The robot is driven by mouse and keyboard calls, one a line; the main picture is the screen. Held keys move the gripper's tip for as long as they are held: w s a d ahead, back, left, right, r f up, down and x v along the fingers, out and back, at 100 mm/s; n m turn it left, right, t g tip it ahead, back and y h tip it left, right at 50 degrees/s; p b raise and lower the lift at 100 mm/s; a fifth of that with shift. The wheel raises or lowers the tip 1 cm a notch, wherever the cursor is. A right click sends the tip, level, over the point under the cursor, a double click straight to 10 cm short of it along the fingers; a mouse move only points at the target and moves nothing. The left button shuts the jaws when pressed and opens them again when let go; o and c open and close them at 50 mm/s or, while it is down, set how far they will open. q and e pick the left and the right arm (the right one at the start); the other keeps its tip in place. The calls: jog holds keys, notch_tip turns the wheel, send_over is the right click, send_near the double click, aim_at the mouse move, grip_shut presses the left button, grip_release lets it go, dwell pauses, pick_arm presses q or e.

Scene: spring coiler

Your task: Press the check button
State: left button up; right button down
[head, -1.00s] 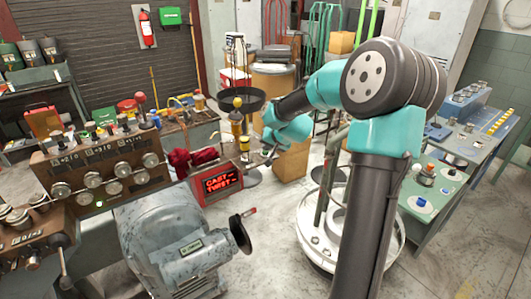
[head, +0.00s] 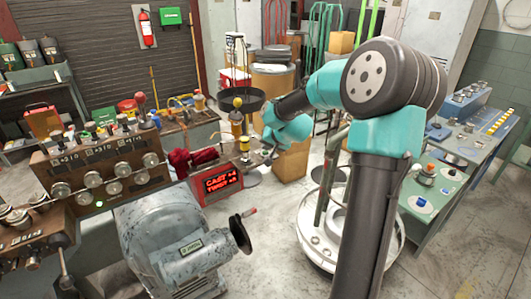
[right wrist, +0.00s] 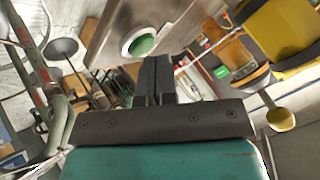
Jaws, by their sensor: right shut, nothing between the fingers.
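A round green button (right wrist: 141,45) in a pale ring, set in a light plate, shows in the right wrist view just beyond my fingertips. It looks like the check button, but I see no label. My right gripper (right wrist: 155,60) is shut and empty, its fingers pointing toward that plate; I cannot tell if they touch it. In the head view the right gripper (head: 269,155) is small, beside the bench with the red display box (head: 217,184). The green button cannot be made out there. My left gripper is out of view.
A grey motor housing (head: 172,243) with a handwheel (head: 241,234) stands in front. A brown control panel (head: 105,172) with several knobs is at left. A yellow-topped post (head: 238,103) and dark pan (head: 252,100) stand behind the bench. A green console (head: 440,190) is at right.

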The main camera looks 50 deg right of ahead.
jog(key=shift+r, duration=0.55)
jog(key=shift+r, duration=2.5)
